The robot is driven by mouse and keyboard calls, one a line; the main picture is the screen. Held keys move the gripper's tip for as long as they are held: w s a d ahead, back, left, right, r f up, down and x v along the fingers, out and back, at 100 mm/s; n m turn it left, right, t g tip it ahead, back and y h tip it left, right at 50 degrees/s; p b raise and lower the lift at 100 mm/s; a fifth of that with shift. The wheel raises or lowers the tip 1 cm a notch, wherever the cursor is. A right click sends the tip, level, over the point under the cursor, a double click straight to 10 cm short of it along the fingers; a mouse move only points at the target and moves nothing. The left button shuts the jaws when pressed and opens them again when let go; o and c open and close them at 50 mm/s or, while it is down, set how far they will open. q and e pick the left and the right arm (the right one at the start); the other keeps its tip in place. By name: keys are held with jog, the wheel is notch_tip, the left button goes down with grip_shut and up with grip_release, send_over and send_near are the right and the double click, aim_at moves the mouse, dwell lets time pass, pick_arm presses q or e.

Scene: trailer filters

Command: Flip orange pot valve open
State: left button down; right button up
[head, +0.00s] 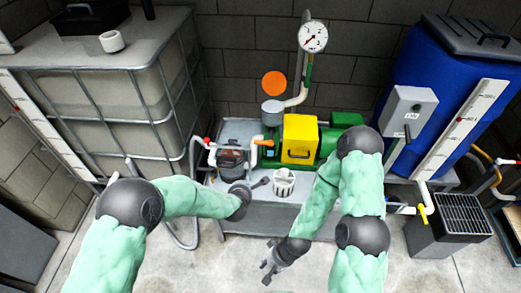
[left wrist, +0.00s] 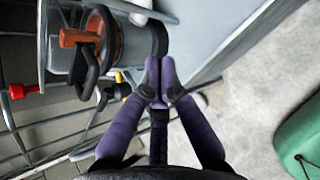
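The pot (head: 232,158) is a dark-lidded strainer on the left of the pump bench. An orange handle (head: 263,142) shows beside it, near the pump. In the left wrist view, an orange part (left wrist: 78,37) sits by a looped black handle on the pot (left wrist: 62,60) at upper left.
A yellow-covered green pump (head: 299,138) and a white ribbed cup (head: 284,182) are on the bench (head: 260,216). A gauge (head: 313,37) stands above. A caged tank (head: 110,105) is at left, a blue tank (head: 440,70) at right. A red-tipped valve (head: 207,141) is left of the pot.

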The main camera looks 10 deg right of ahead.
pick_arm(q)
jog(key=w+d+r+n+t, duration=0.1)
jog(key=d+r+n, duration=0.4)
jog(key=r+n, duration=0.1)
jog(key=shift+r+t+h+p, duration=0.3)
jog(key=shift+r+t, duration=0.1)
pick_arm(e)
jog(key=shift+r, duration=0.4)
pick_arm(q)
jog(key=shift+d, duration=0.15)
